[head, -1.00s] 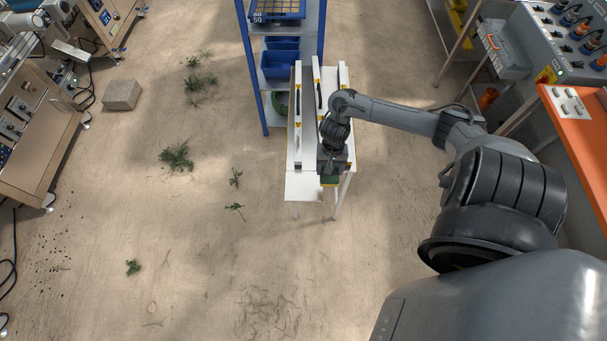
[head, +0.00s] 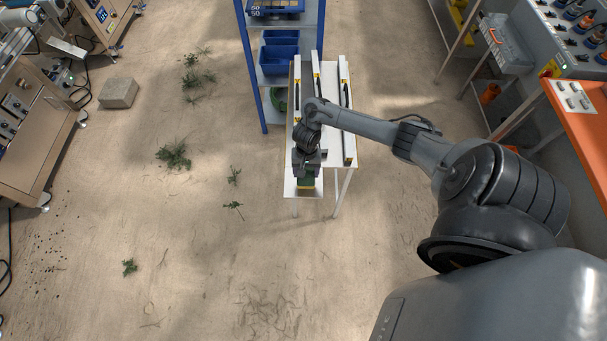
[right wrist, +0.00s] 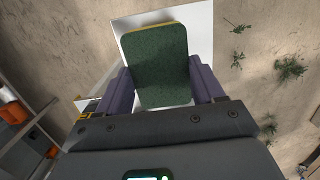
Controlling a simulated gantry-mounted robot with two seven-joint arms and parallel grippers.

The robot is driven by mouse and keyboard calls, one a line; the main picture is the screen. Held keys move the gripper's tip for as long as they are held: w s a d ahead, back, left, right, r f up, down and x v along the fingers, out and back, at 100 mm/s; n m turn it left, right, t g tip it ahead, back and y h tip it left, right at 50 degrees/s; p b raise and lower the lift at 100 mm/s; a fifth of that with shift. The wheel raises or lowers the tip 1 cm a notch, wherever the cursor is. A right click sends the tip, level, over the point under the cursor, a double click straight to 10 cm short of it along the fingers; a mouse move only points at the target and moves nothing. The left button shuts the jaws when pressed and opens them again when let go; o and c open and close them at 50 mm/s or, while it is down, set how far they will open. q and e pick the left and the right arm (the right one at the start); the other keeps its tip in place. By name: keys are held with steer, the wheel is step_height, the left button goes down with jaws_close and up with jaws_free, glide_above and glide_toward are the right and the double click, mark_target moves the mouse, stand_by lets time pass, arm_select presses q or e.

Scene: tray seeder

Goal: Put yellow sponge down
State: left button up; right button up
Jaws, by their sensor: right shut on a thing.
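The yellow sponge (head: 305,184) shows mostly its dark green scouring face, with a thin yellow edge. In the right wrist view the sponge (right wrist: 156,62) sits between the two purple fingers of my right gripper (right wrist: 160,88), which is shut on it. In the head view my right gripper (head: 306,174) is over the near left part of the white table (head: 329,178). The white surface shows around the sponge in the wrist view. I cannot tell whether the sponge touches the table or hangs just above it. My left gripper is not in view.
White rails (head: 348,120) run lengthwise on the table. A blue shelf rack (head: 253,75) with blue bins (head: 279,60) stands behind it. An orange-topped bench (head: 585,135) is at the right. Green plant scraps (head: 174,156) lie on open floor at the left.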

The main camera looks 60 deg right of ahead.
steer(key=shift+w+a+f, duration=0.15)
steer(key=shift+w+f, duration=0.1)
steer(key=shift+w, duration=0.2)
steer(key=shift+f+b, duration=1)
steer(key=shift+f, duration=1.05)
steer(key=o, duration=1)
